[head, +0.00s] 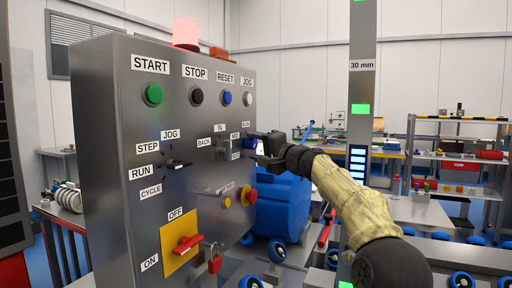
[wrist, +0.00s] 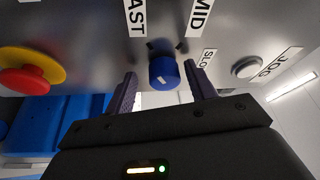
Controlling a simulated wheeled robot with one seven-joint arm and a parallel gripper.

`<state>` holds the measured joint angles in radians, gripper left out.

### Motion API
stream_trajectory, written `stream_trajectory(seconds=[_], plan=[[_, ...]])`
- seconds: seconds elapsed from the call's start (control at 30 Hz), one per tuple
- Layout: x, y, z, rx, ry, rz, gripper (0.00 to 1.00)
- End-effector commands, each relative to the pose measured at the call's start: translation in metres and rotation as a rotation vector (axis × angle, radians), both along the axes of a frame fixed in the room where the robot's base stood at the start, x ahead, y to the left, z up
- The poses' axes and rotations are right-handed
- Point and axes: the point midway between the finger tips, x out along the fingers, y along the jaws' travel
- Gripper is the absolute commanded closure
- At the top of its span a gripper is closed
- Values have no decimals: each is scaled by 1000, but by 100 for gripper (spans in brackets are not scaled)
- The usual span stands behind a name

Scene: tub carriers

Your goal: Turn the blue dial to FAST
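The blue dial (wrist: 163,72) is on the grey metal panel, seen in the middle of the wrist view between my two fingers. A small white mark shows on its face; I cannot tell which label it points to. Partly cut-off labels FAST (wrist: 135,15), MID (wrist: 201,15) and SLOW (wrist: 208,60) are around it. My gripper (wrist: 160,75) is open, with one finger on each side of the dial and a small gap visible on both sides. In the head view my gripper (head: 260,150) is at the panel's right edge and hides the dial.
The panel (head: 110,90) carries a green START button (head: 153,94), other buttons, a red switch on a yellow plate (head: 180,240) and a padlock (head: 214,262). A red and yellow button (wrist: 25,75) is left in the wrist view. A blue tub (head: 285,205) stands behind.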

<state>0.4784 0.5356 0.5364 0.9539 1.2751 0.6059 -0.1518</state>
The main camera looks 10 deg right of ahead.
Motion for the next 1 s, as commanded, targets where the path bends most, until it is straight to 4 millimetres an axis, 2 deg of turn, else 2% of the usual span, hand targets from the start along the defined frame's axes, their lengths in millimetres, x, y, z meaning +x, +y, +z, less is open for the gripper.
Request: stream_trajectory(seconds=[0.3,0.47,1.0], plan=[[-2,-1,2,2,-4,-2,45],[-11,-8,1,1,-6,-5,45],[-88,-57,-10,-1,-3,-6,45]])
